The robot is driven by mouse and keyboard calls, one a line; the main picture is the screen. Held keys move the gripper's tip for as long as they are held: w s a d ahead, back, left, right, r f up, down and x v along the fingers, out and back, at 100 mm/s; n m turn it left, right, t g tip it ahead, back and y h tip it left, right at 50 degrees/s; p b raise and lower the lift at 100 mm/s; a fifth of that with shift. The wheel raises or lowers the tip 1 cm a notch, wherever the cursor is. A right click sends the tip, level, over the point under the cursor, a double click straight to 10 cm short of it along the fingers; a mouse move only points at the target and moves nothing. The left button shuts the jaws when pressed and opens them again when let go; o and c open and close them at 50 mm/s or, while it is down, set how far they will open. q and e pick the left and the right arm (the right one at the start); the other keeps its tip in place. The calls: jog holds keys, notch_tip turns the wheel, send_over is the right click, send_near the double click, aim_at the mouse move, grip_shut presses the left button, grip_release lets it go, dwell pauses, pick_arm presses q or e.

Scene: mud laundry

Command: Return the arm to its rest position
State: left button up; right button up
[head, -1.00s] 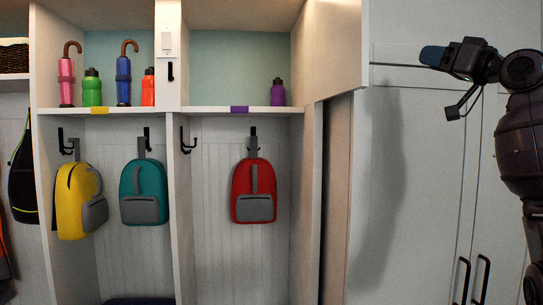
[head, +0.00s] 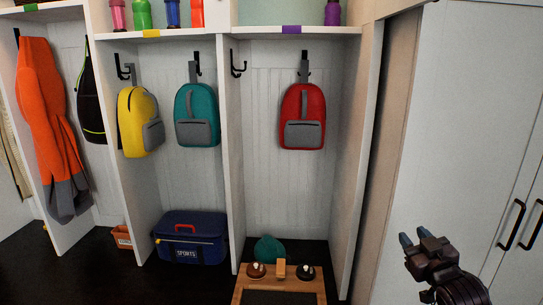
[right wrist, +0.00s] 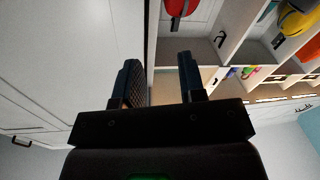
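My right gripper (head: 409,241) is at the lower right of the head view, in front of the pale cabinet doors. In the right wrist view its two fingers (right wrist: 161,85) stand apart with nothing between them, so it is open and empty. It touches nothing that I can see. My left gripper and left arm are not in the head view.
The pale cabinet (head: 455,130) with black handles stands at the right. Cubbies hold a yellow backpack (head: 133,120), a teal backpack (head: 190,115), a red backpack (head: 302,105) and a blue bag (head: 191,240). A wooden bench (head: 280,285) stands below.

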jog(key=s+a+f+m+g, duration=0.1)
jog(key=s+a+f+g, duration=0.1)
jog(key=s+f, duration=1.2)
jog(key=s+a+f+m+g+h, duration=0.1)
jog(key=s+a+f+m+g, duration=0.1)
jog(key=s+f, duration=1.2)
jog(key=a+g, duration=0.1)
jog(key=g, duration=0.1)
jog(key=shift+s+a+f+g, duration=0.2)
jog(key=shift+s+f+g, duration=0.15)
jog(key=shift+g, duration=0.05)
